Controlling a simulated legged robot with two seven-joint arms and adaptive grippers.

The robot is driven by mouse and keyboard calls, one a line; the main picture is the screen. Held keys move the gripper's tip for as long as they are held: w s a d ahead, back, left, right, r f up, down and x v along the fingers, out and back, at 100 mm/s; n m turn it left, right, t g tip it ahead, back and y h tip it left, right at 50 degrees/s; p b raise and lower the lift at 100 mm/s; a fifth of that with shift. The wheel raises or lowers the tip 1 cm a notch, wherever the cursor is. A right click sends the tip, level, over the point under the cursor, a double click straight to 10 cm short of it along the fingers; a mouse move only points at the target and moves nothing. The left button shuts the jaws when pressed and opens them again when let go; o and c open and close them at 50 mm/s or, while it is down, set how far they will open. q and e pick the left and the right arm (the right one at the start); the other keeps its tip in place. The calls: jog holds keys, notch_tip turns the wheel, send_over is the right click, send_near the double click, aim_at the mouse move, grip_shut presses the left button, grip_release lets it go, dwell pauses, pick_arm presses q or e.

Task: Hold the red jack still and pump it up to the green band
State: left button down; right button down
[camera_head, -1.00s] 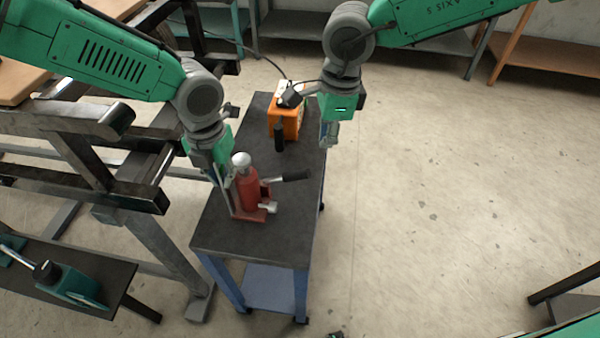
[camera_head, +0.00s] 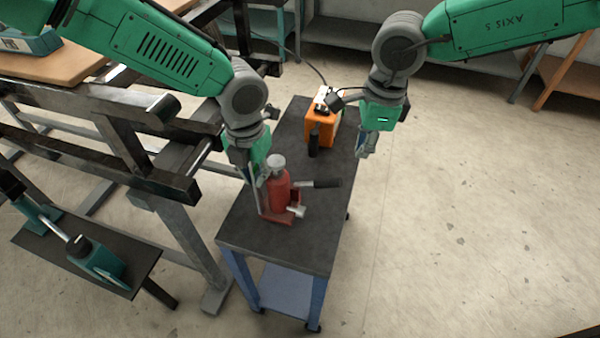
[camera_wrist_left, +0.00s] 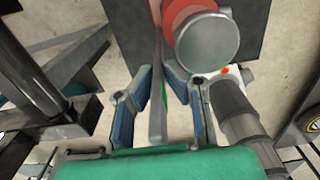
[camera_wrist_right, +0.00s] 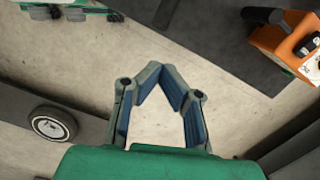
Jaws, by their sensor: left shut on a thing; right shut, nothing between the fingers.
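The red jack (camera_head: 279,192) stands upright on the dark top of a trolley, with a silver cap on its ram. Its pump handle with a black grip (camera_head: 322,183) points right, roughly level. My left gripper (camera_head: 257,188) is at the jack's left side, shut on a thin grey upright bar of the jack. In the left wrist view this bar (camera_wrist_left: 157,100) runs between the fingers, with a green strip partly visible. My right gripper (camera_head: 365,150) is shut and empty, hanging beyond the trolley's right edge, up and right of the handle grip, touching nothing.
An orange box (camera_head: 320,128) with a dark cable stands at the back of the trolley top (camera_head: 275,243). A dark steel frame (camera_head: 140,165) is close on the left. A low bench with a teal tool (camera_head: 97,260) is at lower left. Floor to the right is clear.

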dwell(0.3)
jog(key=a, duration=0.1)
jog(key=a+f, duration=0.1)
jog(key=a, duration=0.1)
jog(key=shift+w+a+f, duration=0.25)
jog(key=shift+a, duration=0.1)
